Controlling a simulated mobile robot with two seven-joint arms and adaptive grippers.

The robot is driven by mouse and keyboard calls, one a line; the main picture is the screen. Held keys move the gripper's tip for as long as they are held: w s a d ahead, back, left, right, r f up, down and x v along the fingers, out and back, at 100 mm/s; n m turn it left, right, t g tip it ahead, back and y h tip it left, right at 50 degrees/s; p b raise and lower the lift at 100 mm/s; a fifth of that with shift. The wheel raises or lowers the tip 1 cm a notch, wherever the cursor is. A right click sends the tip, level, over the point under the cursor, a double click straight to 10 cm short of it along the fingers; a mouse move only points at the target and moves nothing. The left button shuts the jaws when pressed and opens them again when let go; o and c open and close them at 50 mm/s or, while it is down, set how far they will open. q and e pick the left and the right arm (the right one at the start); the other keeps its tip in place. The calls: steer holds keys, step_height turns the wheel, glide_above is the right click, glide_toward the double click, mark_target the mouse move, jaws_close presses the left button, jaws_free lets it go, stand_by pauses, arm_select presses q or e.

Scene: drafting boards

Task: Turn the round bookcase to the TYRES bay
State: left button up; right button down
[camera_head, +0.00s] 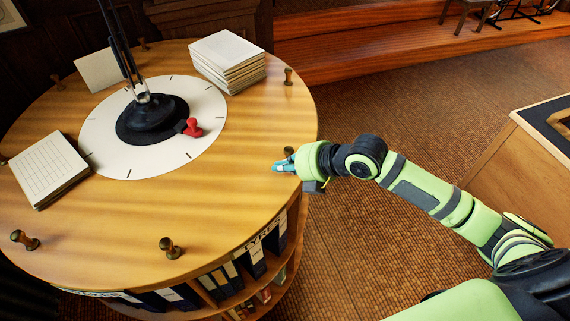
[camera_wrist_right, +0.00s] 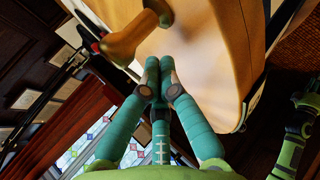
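The round bookcase (camera_head: 110,235) has a wide wooden top with several turned knobs near its rim and bays of binders below. My right gripper (camera_head: 279,166) is over the right rim beside a wooden knob (camera_head: 289,151). In the right wrist view its teal fingers (camera_wrist_right: 159,64) are together and empty, beside the knob (camera_wrist_right: 130,37); contact is unclear. My left gripper is out of view.
On the top stand a tall paper stack (camera_head: 228,62), a lower paper stack (camera_head: 50,168) and a pale card (camera_head: 98,70). A dark stand (camera_head: 152,118) rises from the centre. A wooden desk (camera_head: 520,165) is at right; tiled floor lies between.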

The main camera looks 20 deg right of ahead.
steer(key=shift+w+f, duration=0.1)
steer(key=shift+f, duration=0.05)
steer(key=shift+n+g+y, duration=0.3)
steer(key=shift+n+y, duration=0.1)
steer(key=shift+n, duration=0.1)
steer(key=w+d+b, duration=0.6)
steer(key=shift+w+f, duration=0.1)
steer(key=shift+w, duration=0.1)
steer(key=shift+s+a+r, duration=0.15)
steer(key=shift+a+r, duration=0.05)
steer(key=shift+a, duration=0.05)
steer(key=shift+s+a+r+p, duration=0.2)
steer(key=shift+s+r+p, duration=0.3)
steer(key=shift+s+p, duration=0.1)
step_height(320, 180, up, 8)
steer(key=p, duration=0.5)
